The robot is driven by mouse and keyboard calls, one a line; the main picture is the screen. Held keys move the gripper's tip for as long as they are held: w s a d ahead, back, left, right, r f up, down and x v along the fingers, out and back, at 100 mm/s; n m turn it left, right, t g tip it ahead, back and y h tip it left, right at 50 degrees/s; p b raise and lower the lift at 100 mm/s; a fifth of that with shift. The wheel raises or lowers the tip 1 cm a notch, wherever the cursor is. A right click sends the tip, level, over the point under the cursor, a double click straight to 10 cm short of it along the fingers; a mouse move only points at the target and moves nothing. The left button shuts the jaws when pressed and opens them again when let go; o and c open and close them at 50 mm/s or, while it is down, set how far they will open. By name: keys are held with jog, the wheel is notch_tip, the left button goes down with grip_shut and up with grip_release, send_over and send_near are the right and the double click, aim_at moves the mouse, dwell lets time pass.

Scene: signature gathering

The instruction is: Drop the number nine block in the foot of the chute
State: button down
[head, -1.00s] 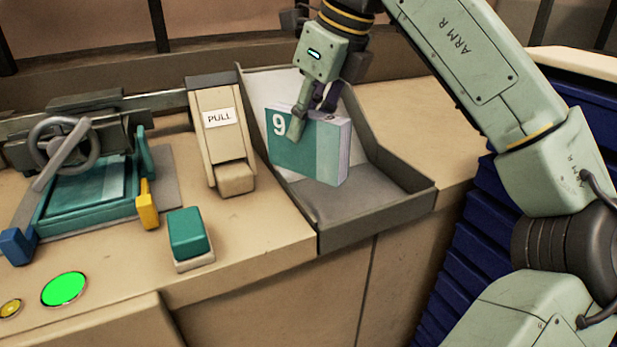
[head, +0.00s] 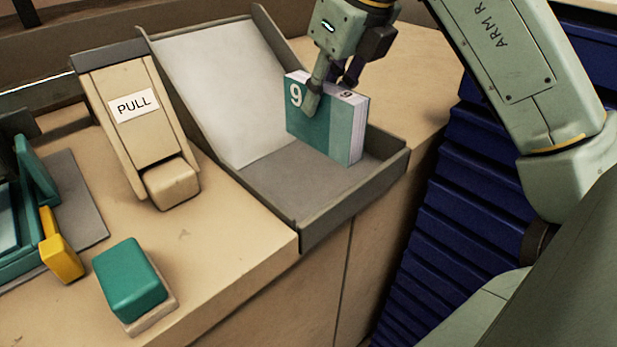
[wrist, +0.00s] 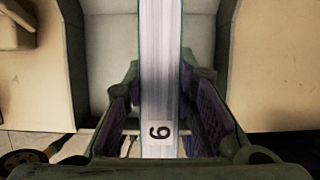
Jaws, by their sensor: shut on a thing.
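The number nine block (head: 333,125) is a teal and white slab like a thick book, with a white 9 on its face. My gripper (head: 328,92) is shut on its upper edge and holds it upright over the foot of the chute (head: 280,193). In the wrist view the block (wrist: 160,70) stands between my two fingers (wrist: 160,112), its pale page edge and a 9 label facing the camera. The chute has a pale sloped back and a grey floor with a low rim. I cannot tell whether the block's lower edge touches the floor.
A beige lever housing marked PULL (head: 125,110) stands left of the chute. A teal button block (head: 130,280) and a yellow handle (head: 61,258) are at the lower left. Blue stacked drawers (head: 450,220) lie right of the counter. The chute's front floor is clear.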

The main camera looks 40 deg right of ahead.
aim_at(323, 115)
notch_tip(323, 115, down, 4)
jog(key=shift+r+b, duration=0.25)
jog(key=shift+b, duration=0.85)
jog(key=c, duration=1.2)
grip_release()
jog(key=shift+c, duration=0.2)
jog(key=shift+r, duration=0.1)
jog(key=v, duration=0.7)
jog(key=shift+r, duration=0.2)
